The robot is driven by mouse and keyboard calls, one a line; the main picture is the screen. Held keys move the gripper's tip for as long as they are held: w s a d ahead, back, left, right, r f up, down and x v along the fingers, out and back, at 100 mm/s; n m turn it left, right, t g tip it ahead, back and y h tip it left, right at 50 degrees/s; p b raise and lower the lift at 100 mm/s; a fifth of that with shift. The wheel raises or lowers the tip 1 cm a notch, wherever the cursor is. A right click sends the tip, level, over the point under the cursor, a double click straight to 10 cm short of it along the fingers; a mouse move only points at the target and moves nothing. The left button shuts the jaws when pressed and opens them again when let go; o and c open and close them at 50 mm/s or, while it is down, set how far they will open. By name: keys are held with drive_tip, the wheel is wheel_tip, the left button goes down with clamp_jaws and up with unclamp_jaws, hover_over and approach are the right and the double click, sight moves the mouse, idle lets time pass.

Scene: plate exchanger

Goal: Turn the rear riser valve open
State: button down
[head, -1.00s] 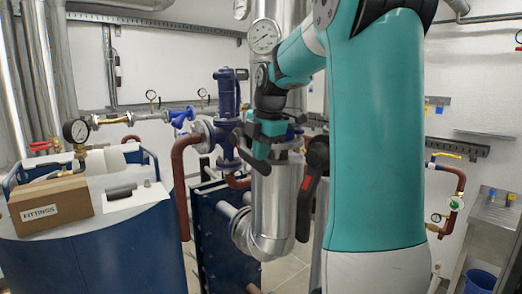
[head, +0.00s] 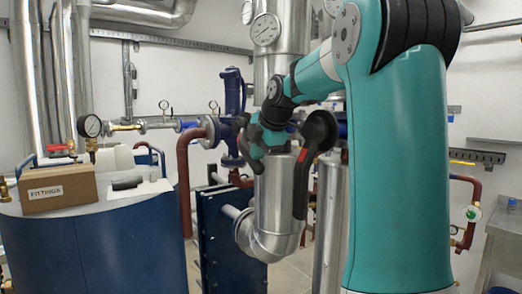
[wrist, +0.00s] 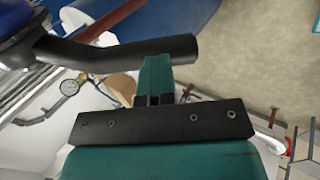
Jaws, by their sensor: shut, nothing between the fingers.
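A valve with a long black lever (head: 303,178) with a red mark stands in front of the insulated silver riser (head: 275,195) in the head view. The lever hangs down from a round black hub (head: 319,130), tilted slightly left at its lower end. I cannot tell for certain that it is the rear riser valve. My gripper (head: 256,160) is left of the lever, in front of the riser. In the wrist view my gripper's teal fingers (wrist: 155,77) are shut and empty. A thick black bar (wrist: 130,51) by a blue body crosses just beyond their tips; contact is unclear.
A blue valve body (head: 233,120) and dark red pipe (head: 184,170) are left of my gripper. A dark blue plate exchanger (head: 218,235) stands below. A fittings box (head: 57,188) lies on the blue tank at left. A gauge (head: 265,29) is above.

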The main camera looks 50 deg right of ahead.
drive_tip(key=shift+w+f+b, duration=0.1)
drive_tip(key=shift+f+b, duration=0.4)
drive_tip(key=shift+f, duration=0.2)
drive_tip(key=shift+r, duration=0.1)
